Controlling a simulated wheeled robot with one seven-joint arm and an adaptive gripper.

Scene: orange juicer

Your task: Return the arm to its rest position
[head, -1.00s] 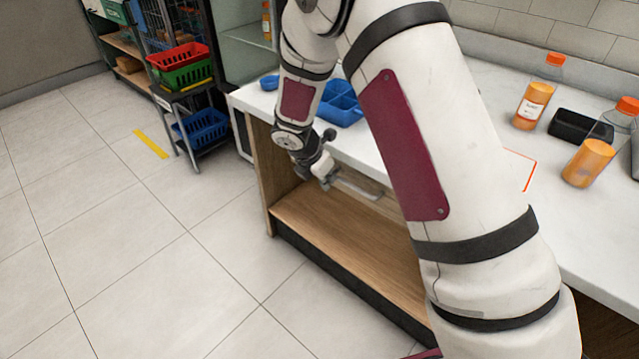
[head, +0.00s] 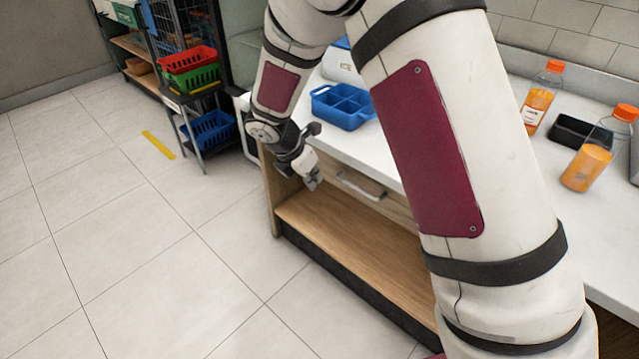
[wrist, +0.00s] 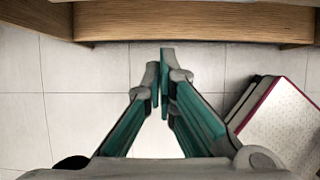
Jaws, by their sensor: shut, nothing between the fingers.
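My white arm with maroon panels reaches across the head view. My gripper (head: 312,183) hangs at its end, in front of the wooden counter, near the drawer with a metal handle (head: 362,186). In the wrist view my gripper (wrist: 160,78) has its two fingertips together with nothing between them. The wooden edge of the counter (wrist: 190,22) runs across the top of the wrist view, just beyond the fingertips. The gripper's fingers are small and partly unclear in the head view.
A blue divided tray (head: 342,108), two orange juice bottles (head: 540,98) (head: 590,160) and a black container (head: 578,132) stand on the white counter. A low wooden shelf (head: 350,236) lies below. A rack with red and green baskets (head: 190,68) stands at left.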

